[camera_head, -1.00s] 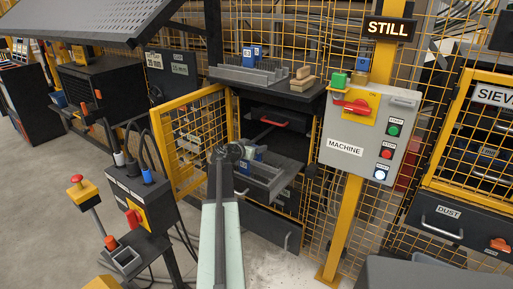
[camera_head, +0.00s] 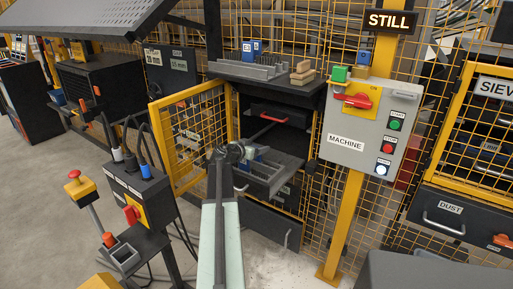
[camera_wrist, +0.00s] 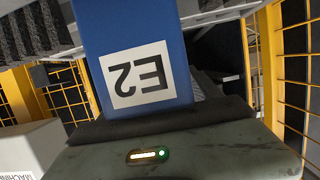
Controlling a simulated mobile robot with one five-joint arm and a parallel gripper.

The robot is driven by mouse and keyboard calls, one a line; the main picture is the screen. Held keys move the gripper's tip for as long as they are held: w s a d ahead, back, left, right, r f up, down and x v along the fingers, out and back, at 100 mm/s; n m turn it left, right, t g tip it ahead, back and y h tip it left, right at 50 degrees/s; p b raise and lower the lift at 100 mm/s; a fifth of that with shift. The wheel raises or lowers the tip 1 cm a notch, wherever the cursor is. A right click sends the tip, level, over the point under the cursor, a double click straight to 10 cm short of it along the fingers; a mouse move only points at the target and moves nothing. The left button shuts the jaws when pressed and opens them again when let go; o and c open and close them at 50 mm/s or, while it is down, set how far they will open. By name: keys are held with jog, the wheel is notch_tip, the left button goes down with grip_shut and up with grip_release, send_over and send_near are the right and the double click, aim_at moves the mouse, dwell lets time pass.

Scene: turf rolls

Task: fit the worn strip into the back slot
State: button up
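A blue piece marked E2 (camera_wrist: 137,70) fills the middle of the wrist view, its label upside down. Its lower end passes behind the dark pad of my gripper (camera_wrist: 160,125), which appears shut on it; the far finger is hidden. In the head view my gripper (camera_head: 234,153) is at the open machine, over the pulled-out grey tray (camera_head: 285,172). The tray's slots are mostly hidden by my arm, and I cannot tell which slot is the back one. I see no wear on the blue piece.
The yellow mesh door (camera_head: 190,140) stands open at the left. A grey rack (camera_head: 252,70), blue pieces (camera_head: 251,48) and wooden blocks (camera_head: 302,73) are on the machine top. The grey control box (camera_head: 368,125) is on the right. A sign reads STILL (camera_head: 390,21).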

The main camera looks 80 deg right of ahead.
jog(key=p+v, duration=0.2)
jog(key=v, duration=0.6)
jog(key=shift+r, duration=0.1)
jog(key=shift+d, duration=0.1)
dwell(0.4)
